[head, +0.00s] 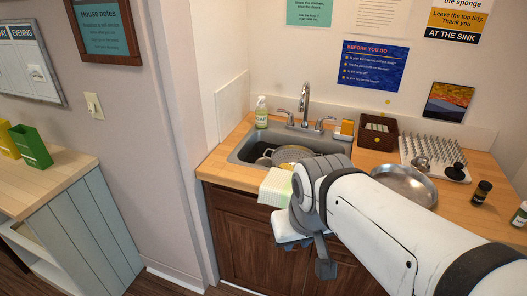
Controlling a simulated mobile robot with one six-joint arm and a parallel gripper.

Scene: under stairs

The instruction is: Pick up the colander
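My white arm reaches in from the lower right, and my gripper (322,262) hangs in front of the sink cabinet, below the counter's front edge. Only a dark finger part shows clearly, so I cannot tell if it is open or shut. A round grey piece (290,154) with a fine pattern sits in the sink and may be the colander; its lower part is hidden. A wide shallow silver metal bowl (405,184) stands on the counter right of the sink, partly hidden by my arm. I see no holes in it, so I cannot tell which is the colander.
The sink (246,150) also holds other dishes (265,161). A pale towel (275,187) hangs over its front edge. A faucet (304,100), soap bottle (261,112), brown box (378,132), spiked drying rack (432,152) and dark jar (481,192) crowd the counter.

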